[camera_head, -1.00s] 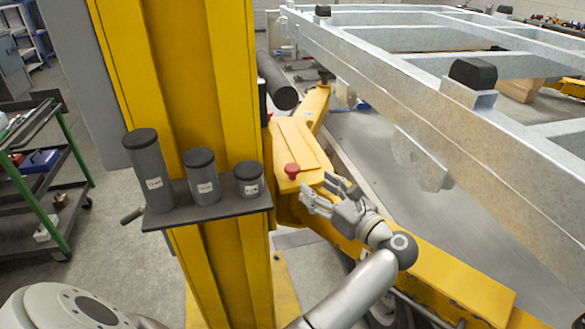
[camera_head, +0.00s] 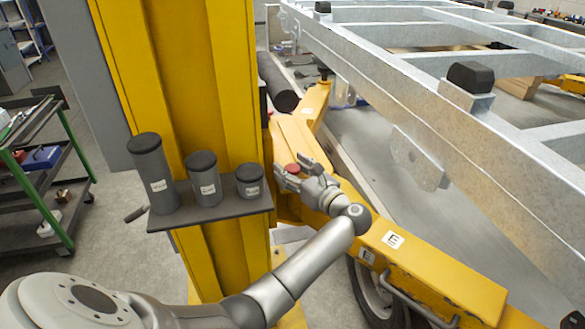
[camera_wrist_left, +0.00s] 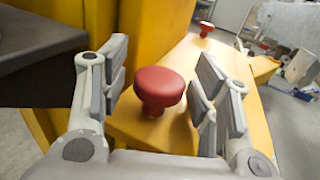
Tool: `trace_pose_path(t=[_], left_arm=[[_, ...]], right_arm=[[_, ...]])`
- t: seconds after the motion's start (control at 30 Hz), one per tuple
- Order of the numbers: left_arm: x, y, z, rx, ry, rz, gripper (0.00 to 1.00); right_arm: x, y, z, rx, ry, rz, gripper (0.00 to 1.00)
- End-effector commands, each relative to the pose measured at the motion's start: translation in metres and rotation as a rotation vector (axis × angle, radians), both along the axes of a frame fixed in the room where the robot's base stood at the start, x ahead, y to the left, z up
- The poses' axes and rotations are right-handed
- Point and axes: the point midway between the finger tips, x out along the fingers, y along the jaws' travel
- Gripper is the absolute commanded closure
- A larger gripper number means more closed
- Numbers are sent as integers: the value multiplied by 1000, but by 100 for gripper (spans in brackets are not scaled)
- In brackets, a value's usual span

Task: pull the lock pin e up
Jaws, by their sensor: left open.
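The lock pin e has a round red knob (camera_head: 291,169) on top of the yellow lift arm (camera_head: 440,272), which carries an "E" label. In the left wrist view the knob (camera_wrist_left: 160,85) stands upright on its short stem, down against the yellow housing. My left gripper (camera_head: 298,171) is open, its fingers on either side of the knob. In the wrist view there are gaps between the knob and both fingers, so it is not gripped. In the head view the gripper partly hides the knob. My right gripper is not in view.
The yellow column (camera_head: 205,90) with a dark shelf (camera_head: 215,215) holding several grey cylinders stands left of the gripper. The galvanised trailer frame (camera_head: 420,110) runs along the right. A second red knob (camera_wrist_left: 206,27) shows farther back in the wrist view.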

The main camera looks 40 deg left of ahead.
Motion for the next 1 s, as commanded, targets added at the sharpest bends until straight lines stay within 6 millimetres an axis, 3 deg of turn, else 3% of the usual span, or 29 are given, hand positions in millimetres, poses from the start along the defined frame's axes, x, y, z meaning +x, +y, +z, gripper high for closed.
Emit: trace_pose_path(t=[0.07,0.47,0.73,1.0], left_arm=[[0,0,0,0,0,0,50],[0,0,0,0,0,0,100],[3,-4,4,-8,-8,-7,100],[3,-4,27,-7,-10,-9,100]], right_arm=[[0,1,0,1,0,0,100],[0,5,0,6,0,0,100],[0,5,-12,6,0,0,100],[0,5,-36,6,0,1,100]])
